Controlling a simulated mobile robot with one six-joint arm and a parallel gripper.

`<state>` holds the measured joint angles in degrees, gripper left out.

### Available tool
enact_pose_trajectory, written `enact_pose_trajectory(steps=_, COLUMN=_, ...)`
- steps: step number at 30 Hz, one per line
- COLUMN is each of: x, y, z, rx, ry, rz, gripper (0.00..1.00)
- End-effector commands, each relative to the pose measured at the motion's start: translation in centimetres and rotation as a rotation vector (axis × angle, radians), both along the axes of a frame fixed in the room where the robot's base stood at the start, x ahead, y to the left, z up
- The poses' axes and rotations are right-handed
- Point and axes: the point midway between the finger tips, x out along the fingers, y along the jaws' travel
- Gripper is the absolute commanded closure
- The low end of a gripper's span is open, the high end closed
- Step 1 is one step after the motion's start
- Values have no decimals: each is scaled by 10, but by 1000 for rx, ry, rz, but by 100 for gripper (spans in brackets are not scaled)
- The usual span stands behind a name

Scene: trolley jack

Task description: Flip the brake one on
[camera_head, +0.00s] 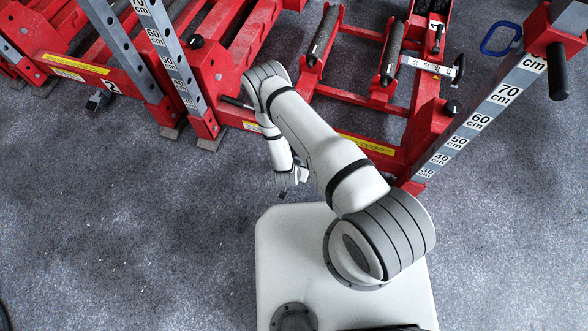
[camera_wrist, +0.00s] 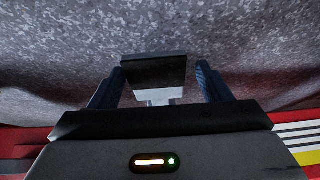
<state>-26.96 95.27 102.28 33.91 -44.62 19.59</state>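In the wrist view a dark flat brake pedal (camera_wrist: 154,70) on a light grey stem sits between the two blue fingers of my gripper (camera_wrist: 162,82). The fingers are apart, with a clear gap on the right side; whether the left finger touches the pedal I cannot tell. In the head view my gripper (camera_head: 286,180) is low in front of the red jack frame, with a small dark part at its tip. The pedal's number is not visible there, as my arm covers that stretch. Another brake pedal (camera_head: 97,101) is at the left, below a label "2".
The red trolley jack (camera_head: 375,150) spans the back, with upright centimetre scales (camera_head: 485,118) at right and left. A blue loop handle (camera_head: 500,38) is at the upper right. Grey speckled floor (camera_head: 130,220) lies clear at the front left.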

Motion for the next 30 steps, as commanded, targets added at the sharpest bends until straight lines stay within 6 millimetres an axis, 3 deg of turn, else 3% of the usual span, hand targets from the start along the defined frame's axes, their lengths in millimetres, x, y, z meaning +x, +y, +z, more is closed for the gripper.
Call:
enact_pose_trajectory(steps=10, x=-5, y=0, z=3, rx=-1, ry=7, rz=2, gripper=24)
enact_pose_trajectory(steps=21, x=-30, y=12, z=55, rx=-2, ry=6, rz=3, gripper=24)
enact_pose_trajectory(steps=30, x=-36, y=15, z=66, rx=-1, ry=5, rz=1, gripper=24)
